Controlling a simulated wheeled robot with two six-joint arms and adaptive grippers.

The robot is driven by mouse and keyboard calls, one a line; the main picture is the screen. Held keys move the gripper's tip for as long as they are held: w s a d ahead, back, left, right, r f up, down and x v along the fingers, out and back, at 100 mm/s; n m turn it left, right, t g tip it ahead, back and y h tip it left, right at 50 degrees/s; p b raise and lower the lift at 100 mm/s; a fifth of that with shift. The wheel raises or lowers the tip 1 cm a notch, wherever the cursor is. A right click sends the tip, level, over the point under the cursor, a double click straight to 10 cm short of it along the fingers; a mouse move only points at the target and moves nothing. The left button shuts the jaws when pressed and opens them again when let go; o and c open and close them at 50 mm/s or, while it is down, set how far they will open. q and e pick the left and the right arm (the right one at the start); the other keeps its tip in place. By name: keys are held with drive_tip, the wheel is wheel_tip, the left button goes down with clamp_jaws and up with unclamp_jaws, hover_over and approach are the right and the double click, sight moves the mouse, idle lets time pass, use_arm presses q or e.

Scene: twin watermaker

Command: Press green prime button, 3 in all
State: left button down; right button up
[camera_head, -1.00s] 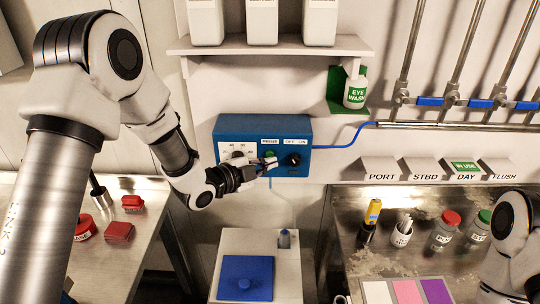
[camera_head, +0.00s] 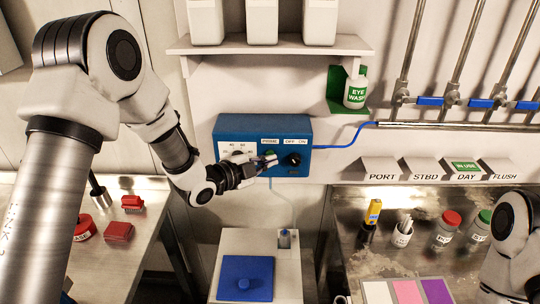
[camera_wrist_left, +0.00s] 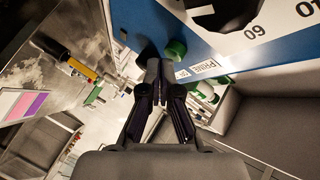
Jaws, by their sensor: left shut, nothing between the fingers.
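The blue control box (camera_head: 225,130) hangs on the wall below the shelf, with a dial, a PRIME label and an OFF/ON knob (camera_head: 293,159). The green prime button (camera_head: 270,153) sits under the PRIME label. It also shows in the left wrist view (camera_wrist_left: 176,49), just beyond and right of the fingertips. My left gripper (camera_head: 273,161) is shut and empty, its tips close in front of the button. In the left wrist view the gripper (camera_wrist_left: 160,66) seems to have a small gap to the button; contact is hard to judge. My right gripper is out of view.
A white cabinet with a blue lid (camera_head: 245,270) stands below the box. The shelf (camera_head: 270,45) with white bottles is above. A metal bench (camera_head: 375,255) with jars and colour cards is at right; red items lie on the left table (camera_head: 105,270).

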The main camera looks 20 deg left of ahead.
use_arm(q)
drive_tip(key=shift+w+a, duration=0.15)
drive_tip(key=shift+w, duration=0.3)
idle(0.4)
drive_tip(key=shift+s, duration=0.15)
drive_tip(key=shift+s+d+b, duration=0.25)
drive_tip(key=shift+s+b, duration=0.15)
drive_tip(key=shift+s, duration=0.3)
drive_tip(key=s, duration=0.2)
drive_tip(key=s+d+b, duration=0.1)
drive_tip(key=s, duration=0.1)
drive_tip(key=shift+s+d+b, duration=0.2)
drive_tip(key=shift+s+b, duration=0.1)
drive_tip(key=shift+s, duration=0.1)
idle(0.4)
